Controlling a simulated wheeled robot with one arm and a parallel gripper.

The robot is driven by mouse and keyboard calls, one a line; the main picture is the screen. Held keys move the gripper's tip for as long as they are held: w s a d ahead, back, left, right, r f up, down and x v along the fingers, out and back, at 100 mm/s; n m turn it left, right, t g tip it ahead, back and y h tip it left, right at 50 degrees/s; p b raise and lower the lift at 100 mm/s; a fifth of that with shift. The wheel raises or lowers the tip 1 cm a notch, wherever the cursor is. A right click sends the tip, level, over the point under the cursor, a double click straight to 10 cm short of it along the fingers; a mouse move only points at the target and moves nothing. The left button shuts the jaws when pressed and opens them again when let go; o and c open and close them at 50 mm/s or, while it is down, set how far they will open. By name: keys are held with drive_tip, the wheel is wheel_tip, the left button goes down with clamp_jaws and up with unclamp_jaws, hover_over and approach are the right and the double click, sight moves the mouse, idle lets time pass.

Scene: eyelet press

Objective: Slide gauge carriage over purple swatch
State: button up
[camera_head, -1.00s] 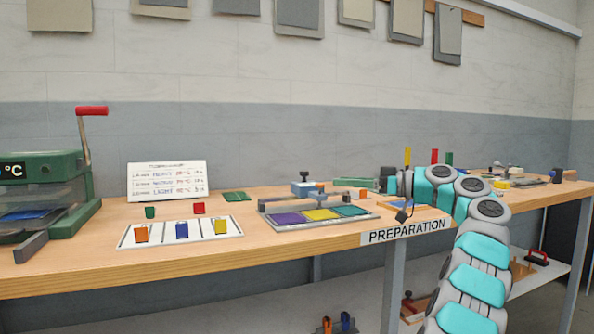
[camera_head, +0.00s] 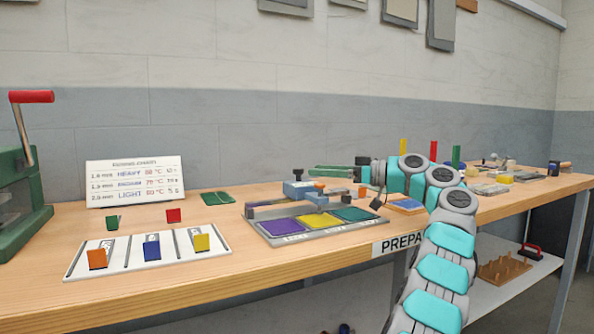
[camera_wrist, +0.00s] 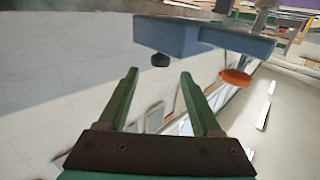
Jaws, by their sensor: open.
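The gauge carriage (camera_head: 299,190) is a blue block with a dark knob on top and an orange knob at its right side. It is on the grey rail (camera_head: 270,211) behind the swatches, roughly behind the purple–yellow boundary. The purple swatch (camera_head: 284,226) is leftmost on the grey board (camera_head: 300,238). My gripper (camera_head: 314,171) has green fingers pointing left, just right of and slightly above the carriage. In the wrist view my gripper (camera_wrist: 158,77) is open and empty, with the blue carriage (camera_wrist: 205,40) beyond its tips. I see no contact.
Yellow (camera_head: 320,220) and teal (camera_head: 356,214) swatches lie right of the purple one. A white tray (camera_head: 130,262) with orange, blue and yellow pieces lies left. My arm crosses the bench's right front.

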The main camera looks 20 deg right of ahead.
sight(298, 169)
drive_tip(key=x, duration=0.6)
drive_tip(key=shift+w+a, duration=0.25)
drive_tip(key=shift+a, duration=0.05)
drive_tip(key=shift+c, duration=0.2)
clamp_jaws()
drive_tip(key=shift+b, duration=0.3)
idle(0.6)
